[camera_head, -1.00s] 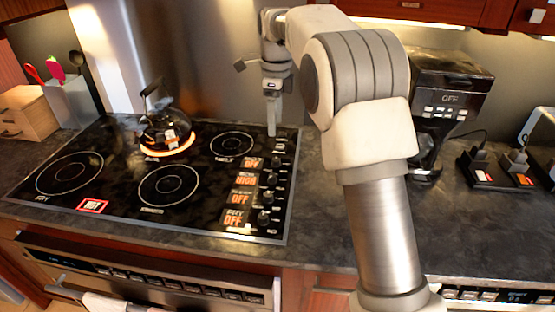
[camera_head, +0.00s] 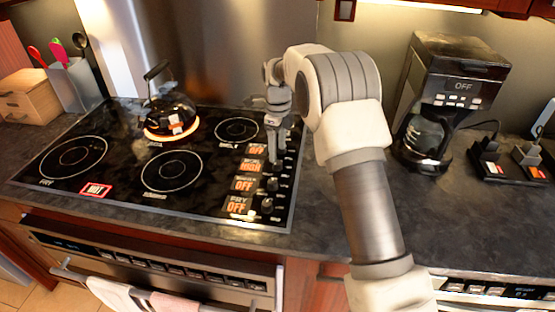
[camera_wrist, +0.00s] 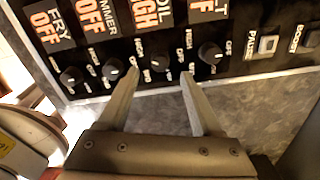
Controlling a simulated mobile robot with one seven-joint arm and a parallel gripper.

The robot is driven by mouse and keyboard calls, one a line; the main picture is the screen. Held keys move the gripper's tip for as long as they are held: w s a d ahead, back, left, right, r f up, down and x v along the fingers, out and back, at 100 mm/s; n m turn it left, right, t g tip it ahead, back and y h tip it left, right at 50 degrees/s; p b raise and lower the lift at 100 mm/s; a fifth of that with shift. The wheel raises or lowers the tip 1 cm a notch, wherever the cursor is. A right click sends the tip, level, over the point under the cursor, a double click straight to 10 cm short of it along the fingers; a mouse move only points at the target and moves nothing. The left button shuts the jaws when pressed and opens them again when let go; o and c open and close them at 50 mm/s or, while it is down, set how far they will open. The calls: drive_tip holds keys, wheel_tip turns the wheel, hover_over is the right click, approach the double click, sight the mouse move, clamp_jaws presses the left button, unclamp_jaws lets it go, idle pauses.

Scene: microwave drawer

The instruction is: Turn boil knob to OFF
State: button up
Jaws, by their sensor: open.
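The boil knob (camera_wrist: 160,62) is a black round knob in the row on the cooktop's right side, third from left in the wrist view. Its orange boil display (camera_wrist: 151,12) reads HIGH. My gripper (camera_wrist: 159,73) is open and empty, with one fingertip on each side of the boil knob in the picture. I cannot tell whether the fingers touch it. In the head view my gripper (camera_head: 275,150) points down over the upper part of the knob row and hides the boil knob.
The simmer knob (camera_wrist: 112,68) and melt knob (camera_wrist: 210,52) sit close on either side; the displays other than boil read OFF. A kettle (camera_head: 170,117) stands on a glowing burner at the cooktop's back. A coffee maker (camera_head: 450,95) stands right of my arm.

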sight(278, 162)
drive_tip(key=shift+f, duration=2.25)
drive_tip(key=shift+c, duration=0.2)
clamp_jaws()
